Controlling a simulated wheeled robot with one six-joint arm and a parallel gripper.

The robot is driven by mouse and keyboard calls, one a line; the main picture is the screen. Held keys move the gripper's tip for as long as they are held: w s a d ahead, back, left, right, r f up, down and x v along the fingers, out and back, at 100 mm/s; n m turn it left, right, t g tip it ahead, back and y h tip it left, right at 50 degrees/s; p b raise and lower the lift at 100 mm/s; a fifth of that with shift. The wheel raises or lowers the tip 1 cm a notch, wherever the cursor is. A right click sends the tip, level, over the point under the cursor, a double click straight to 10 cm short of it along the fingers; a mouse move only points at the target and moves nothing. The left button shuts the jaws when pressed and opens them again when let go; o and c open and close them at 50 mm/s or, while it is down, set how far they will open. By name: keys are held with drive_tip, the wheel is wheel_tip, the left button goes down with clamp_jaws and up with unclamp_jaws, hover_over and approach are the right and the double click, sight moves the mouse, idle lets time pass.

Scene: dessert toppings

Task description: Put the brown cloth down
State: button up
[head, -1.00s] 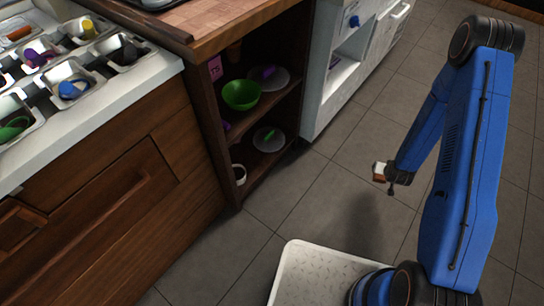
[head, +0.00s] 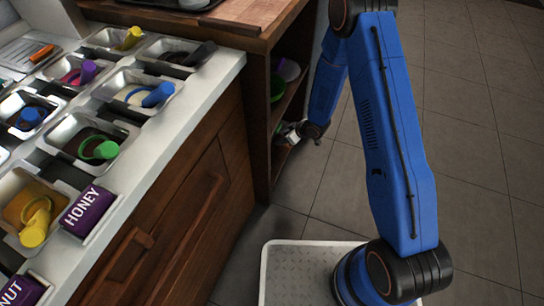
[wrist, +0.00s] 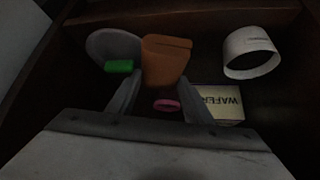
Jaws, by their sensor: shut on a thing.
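In the wrist view, the brown cloth (wrist: 166,60) shows as an orange-brown folded shape between the tips of my gripper (wrist: 162,84). My gripper is shut on it. The cloth hides part of what lies behind it. In the head view, my gripper (head: 290,132) is at the open front of the dark wooden shelf unit (head: 262,150), low down. The cloth is too small and dark there to make out clearly.
Inside the shelf, the wrist view shows a grey plate (wrist: 104,44) with a green block (wrist: 118,67), a white ring-shaped item (wrist: 250,52), a pink ring (wrist: 167,105) and a WAFER box (wrist: 218,103). The counter (head: 200,95) with topping trays is left.

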sight(286, 146)
drive_tip(key=s+a+r+n+g+y, duration=0.1)
drive_tip(key=a+n+g, duration=0.15)
drive_tip(key=a, duration=0.35)
drive_tip(key=shift+n+t, duration=0.25)
drive_tip(key=shift+t, duration=0.1)
drive_tip(key=shift+d+f, duration=0.2)
drive_tip(key=shift+f, duration=4.5)
drive_tip(key=o, duration=1.4)
drive_tip(key=shift+f, duration=0.1)
drive_tip(key=v, duration=1.2)
drive_tip(key=shift+s, duration=0.15)
